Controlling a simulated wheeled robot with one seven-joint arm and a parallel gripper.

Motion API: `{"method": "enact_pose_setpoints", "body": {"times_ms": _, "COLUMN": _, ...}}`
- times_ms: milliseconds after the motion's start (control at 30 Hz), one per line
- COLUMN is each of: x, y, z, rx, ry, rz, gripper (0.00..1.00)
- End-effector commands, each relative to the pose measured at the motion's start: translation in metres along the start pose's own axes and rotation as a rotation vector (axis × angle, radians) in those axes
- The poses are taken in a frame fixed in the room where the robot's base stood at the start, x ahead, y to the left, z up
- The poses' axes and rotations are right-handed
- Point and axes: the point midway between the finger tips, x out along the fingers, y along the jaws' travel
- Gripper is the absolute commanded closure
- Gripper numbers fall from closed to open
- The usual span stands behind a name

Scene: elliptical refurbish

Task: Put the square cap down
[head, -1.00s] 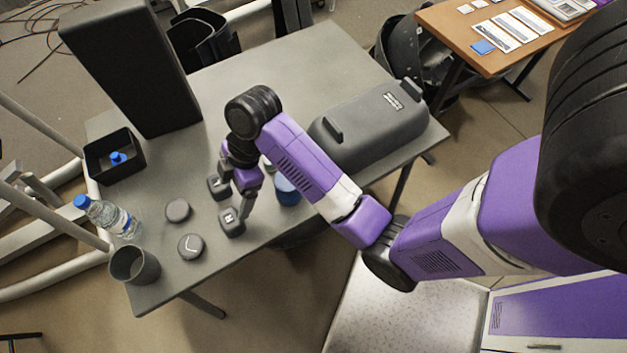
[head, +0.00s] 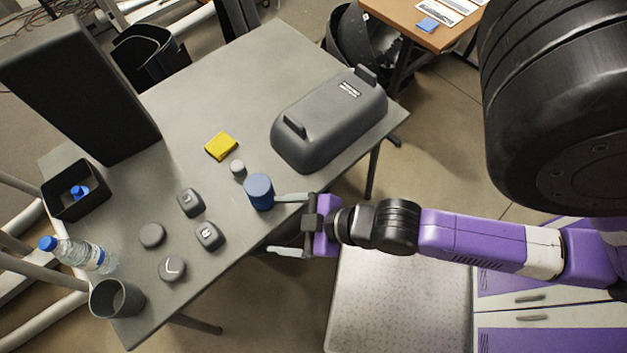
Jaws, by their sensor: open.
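Two dark grey square caps lie on the grey table in the head view. One square cap (head: 191,202) is farther back, and the other square cap (head: 210,236) is nearer the table's front edge. Both lie apart from each other. My gripper (head: 275,224) is open and empty, at the table's front edge to the right of the caps. Its fingers point left, and neither touches a cap. The upper fingertip is close to a blue cylinder (head: 259,190); I cannot tell whether they touch.
Two round caps (head: 152,235) (head: 173,268), a cup (head: 117,300) and a bottle (head: 80,254) stand left. A yellow block (head: 221,146), small grey cylinder (head: 237,168) and large grey housing (head: 330,118) lie behind. A black box (head: 76,190) stands far left. The table's back middle is clear.

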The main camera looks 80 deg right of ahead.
Motion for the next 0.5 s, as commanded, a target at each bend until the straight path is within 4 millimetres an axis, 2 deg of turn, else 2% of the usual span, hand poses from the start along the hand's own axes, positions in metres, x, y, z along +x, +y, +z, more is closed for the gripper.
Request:
{"method": "enact_pose_setpoints", "body": {"times_ms": 33, "x": -0.023, "y": -0.003, "z": -0.005, "rx": 0.029, "ry": 0.039, "rz": 0.007, "gripper": 0.16}}
{"method": "enact_pose_setpoints", "body": {"times_ms": 200, "x": -0.084, "y": -0.005, "z": -0.038, "rx": 0.137, "ry": 0.194, "rz": 0.017, "gripper": 0.16}}
{"method": "enact_pose_setpoints", "body": {"times_ms": 333, "x": -0.116, "y": -0.006, "z": -0.060, "rx": 0.196, "ry": 0.277, "rz": 0.010, "gripper": 0.16}}
{"method": "enact_pose_setpoints", "body": {"times_ms": 500, "x": -0.133, "y": -0.006, "z": -0.073, "rx": 0.227, "ry": 0.327, "rz": 0.003, "gripper": 0.16}}
